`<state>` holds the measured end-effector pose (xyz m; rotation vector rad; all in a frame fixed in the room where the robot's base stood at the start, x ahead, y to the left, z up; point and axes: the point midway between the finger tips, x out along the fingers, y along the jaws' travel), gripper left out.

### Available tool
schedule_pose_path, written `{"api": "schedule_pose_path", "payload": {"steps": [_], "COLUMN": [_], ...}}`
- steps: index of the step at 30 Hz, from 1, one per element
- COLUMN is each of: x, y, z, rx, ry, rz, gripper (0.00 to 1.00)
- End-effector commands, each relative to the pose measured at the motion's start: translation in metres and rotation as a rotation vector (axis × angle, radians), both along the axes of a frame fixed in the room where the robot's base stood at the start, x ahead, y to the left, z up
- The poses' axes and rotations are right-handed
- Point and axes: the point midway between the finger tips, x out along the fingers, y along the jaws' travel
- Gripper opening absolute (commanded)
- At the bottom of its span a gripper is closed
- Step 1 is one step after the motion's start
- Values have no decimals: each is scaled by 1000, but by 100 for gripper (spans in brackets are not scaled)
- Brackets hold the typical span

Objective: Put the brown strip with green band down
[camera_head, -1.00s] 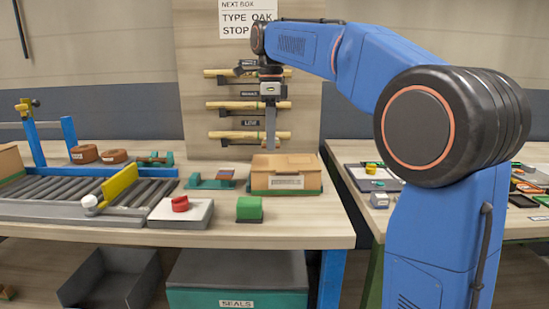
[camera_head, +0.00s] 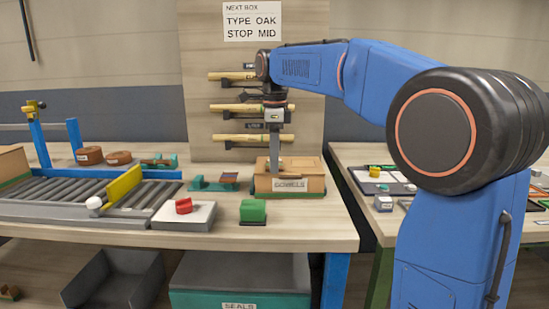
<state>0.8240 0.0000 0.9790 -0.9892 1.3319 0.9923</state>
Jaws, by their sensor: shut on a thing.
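My gripper (camera_head: 274,124) points down above the bench and is shut on a narrow upright piece, taken as the brown strip with green band (camera_head: 274,160). The piece looks dull grey-brown; its green band cannot be made out. Its lower end overlaps the tan box labelled DOWELS (camera_head: 291,185) in the picture. I cannot tell whether it touches the box or is inside it.
A green block (camera_head: 252,211) and a white pad with a red piece (camera_head: 184,214) stand in front. A green holder with a brown piece (camera_head: 215,183) is left of the box.

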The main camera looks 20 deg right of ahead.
Motion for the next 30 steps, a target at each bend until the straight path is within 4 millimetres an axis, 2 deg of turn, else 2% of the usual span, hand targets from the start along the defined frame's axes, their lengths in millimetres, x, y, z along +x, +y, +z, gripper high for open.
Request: {"api": "schedule_pose_path", "payload": {"steps": [13,14,15,16,25,30], "x": [-1,0,0,0,1,2], "y": [0,1,1,0,0,0], "z": [-16,-17,-17,-17,-14,5], "rx": [-1,-1,-1,-1,-2,-2], "ry": [20,20,20,20,17,14], "rz": [0,0,0,0,0,-1], "gripper": [33,59,68,72,72,72]}}
